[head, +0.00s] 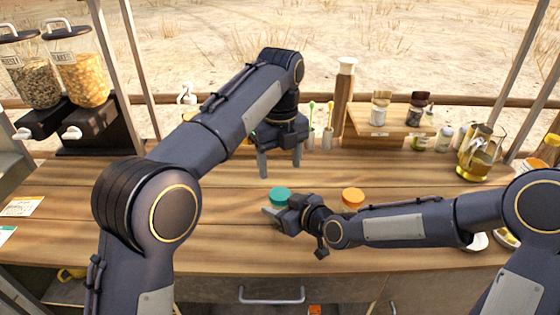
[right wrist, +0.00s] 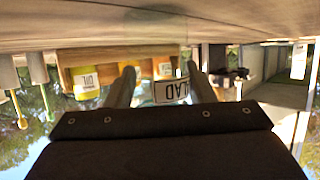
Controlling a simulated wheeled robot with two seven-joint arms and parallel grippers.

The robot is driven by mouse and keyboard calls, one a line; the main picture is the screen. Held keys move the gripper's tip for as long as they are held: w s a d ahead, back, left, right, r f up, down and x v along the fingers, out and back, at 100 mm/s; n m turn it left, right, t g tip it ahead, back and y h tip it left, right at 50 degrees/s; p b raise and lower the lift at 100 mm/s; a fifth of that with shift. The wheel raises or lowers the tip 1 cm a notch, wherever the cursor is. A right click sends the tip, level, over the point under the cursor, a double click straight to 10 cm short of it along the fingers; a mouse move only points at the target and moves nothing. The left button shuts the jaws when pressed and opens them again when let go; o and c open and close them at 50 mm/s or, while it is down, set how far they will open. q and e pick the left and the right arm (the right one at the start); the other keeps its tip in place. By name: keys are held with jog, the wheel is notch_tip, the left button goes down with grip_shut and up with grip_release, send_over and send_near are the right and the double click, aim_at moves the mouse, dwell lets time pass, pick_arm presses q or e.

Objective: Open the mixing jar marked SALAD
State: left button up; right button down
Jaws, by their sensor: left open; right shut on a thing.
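A jar with a teal lid (head: 280,194) stands on the wooden counter, its body mostly hidden by my right gripper (head: 274,212). In the right wrist view a white label (right wrist: 172,92), upside down and partly reading SALAD, shows between the fingers of my right gripper (right wrist: 160,84). The gripper is shut on this jar. My left gripper (head: 280,165) is open and empty, fingers pointing down, above and a little behind the teal lid. A second jar with an orange lid (head: 352,195) stands to the right, partly hidden by my right arm.
Behind stand cups with spoons (head: 319,135) and a wooden riser (head: 395,120) bearing small jars. A glass pitcher (head: 478,155) is at the right. Cereal dispensers (head: 80,75) stand at the left.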

aim_at(280, 193)
pick_arm(q)
jog(key=shift+f+m, duration=0.2)
jog(key=shift+m, duration=0.3)
notch_tip(280, 193, down, 8)
jog(key=shift+r, duration=0.2)
jog(key=c, duration=1)
jog(key=n, duration=1.3)
jog(key=shift+n, duration=0.3)
